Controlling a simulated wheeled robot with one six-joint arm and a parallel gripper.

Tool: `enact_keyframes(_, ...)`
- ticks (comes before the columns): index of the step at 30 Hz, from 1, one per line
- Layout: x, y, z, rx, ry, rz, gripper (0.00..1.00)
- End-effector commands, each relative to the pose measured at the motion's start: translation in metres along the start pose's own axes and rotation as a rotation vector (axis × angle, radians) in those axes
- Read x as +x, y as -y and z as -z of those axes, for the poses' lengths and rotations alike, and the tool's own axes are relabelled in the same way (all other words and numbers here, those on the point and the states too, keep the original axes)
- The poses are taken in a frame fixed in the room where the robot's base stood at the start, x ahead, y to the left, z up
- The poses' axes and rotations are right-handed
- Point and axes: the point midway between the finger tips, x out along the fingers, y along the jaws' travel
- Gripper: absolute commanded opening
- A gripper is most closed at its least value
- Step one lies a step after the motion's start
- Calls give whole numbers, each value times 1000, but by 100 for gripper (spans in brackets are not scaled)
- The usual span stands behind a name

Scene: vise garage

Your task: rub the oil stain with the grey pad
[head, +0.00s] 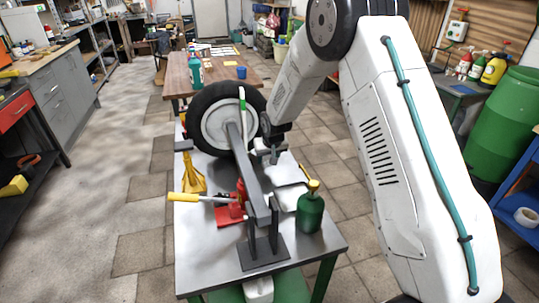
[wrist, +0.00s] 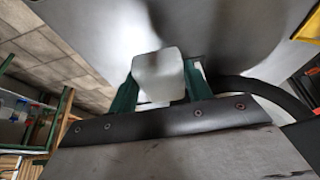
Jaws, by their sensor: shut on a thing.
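My gripper (head: 271,155) is low over the far right part of the metal table (head: 205,265), just right of the wheel. In the wrist view its green fingers (wrist: 158,88) are shut on a pale grey block, the grey pad (wrist: 158,68). The pad hides most of the fingertips. Metal tabletop shows beyond it, with darker patches; I cannot tell whether these are the oil stain or shadow. I cannot tell whether the pad touches the tabletop. In the head view the pad is too small to make out clearly.
A black-tyred wheel (head: 204,92) stands close left of my gripper, behind a grey bar (head: 247,175). A green bottle (head: 310,213), a red clamp-like part (head: 230,214), a yellow-handled tool (head: 184,197) and a yellow stand (head: 193,176) crowd the table. The front left tabletop is clear.

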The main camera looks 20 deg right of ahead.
Motion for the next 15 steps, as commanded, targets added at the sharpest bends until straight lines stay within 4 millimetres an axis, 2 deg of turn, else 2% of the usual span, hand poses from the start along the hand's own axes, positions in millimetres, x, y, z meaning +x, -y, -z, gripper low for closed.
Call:
enact_keyframes(6, -16, 1, 7, -2, -1, 0, 31)
enact_keyframes(15, -19, 1, 8, -2, 1, 0, 31)
